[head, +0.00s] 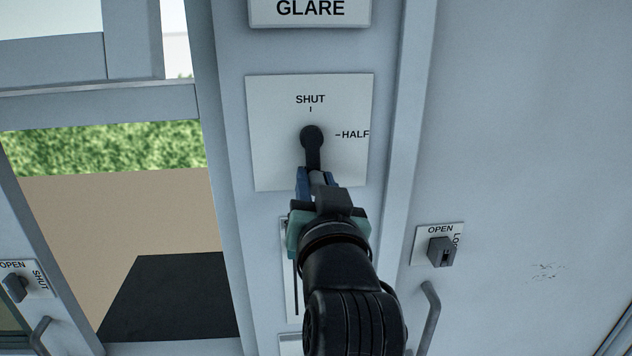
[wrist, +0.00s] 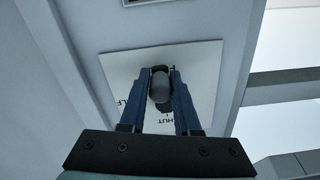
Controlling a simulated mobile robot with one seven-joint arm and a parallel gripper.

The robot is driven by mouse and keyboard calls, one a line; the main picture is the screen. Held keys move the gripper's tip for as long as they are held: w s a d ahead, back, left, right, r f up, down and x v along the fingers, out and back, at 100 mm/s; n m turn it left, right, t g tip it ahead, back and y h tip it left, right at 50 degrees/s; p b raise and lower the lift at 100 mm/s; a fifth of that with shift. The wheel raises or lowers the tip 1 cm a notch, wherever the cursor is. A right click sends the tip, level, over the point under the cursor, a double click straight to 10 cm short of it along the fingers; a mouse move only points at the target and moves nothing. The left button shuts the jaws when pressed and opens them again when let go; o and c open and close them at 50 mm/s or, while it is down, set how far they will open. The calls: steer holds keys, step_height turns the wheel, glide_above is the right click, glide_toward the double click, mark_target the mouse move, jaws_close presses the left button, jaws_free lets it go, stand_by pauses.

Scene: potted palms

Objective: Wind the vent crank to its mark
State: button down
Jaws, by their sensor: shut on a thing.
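The vent crank (head: 311,138) is a dark lever on a pale square plate (head: 270,150) on the grey wall post. Its arm points down from the hub. The plate reads SHUT with a tick above the hub and HALF with a tick at the right. My gripper (head: 316,178) comes from below, its blue fingers shut on the crank's grip at the lower end. In the wrist view the grey grip (wrist: 160,88) sits between both fingers. My gripper hides the lower middle of the plate, so any mark there cannot be seen.
A GLARE sign (head: 310,10) is above the plate. A panel (head: 290,270) below is mostly behind my arm. A lock knob (head: 441,251) and a door handle (head: 428,315) are at the right. Another knob (head: 15,288) is at the far left, beside an opening.

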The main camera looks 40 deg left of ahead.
steer(key=shift+s+a+m, duration=0.1)
steer(key=shift+s+m, duration=0.05)
steer(key=shift+m, duration=0.25)
steer(key=c, duration=0.7)
jaws_free()
steer(key=shift+o, duration=0.2)
steer(key=p+v, duration=0.4)
steer(key=v, duration=0.6)
steer(key=shift+s+d+r+g+p, duration=0.25)
steer(key=shift+g+p, duration=0.05)
steer(key=shift+p, duration=0.05)
steer(key=shift+p, duration=0.55)
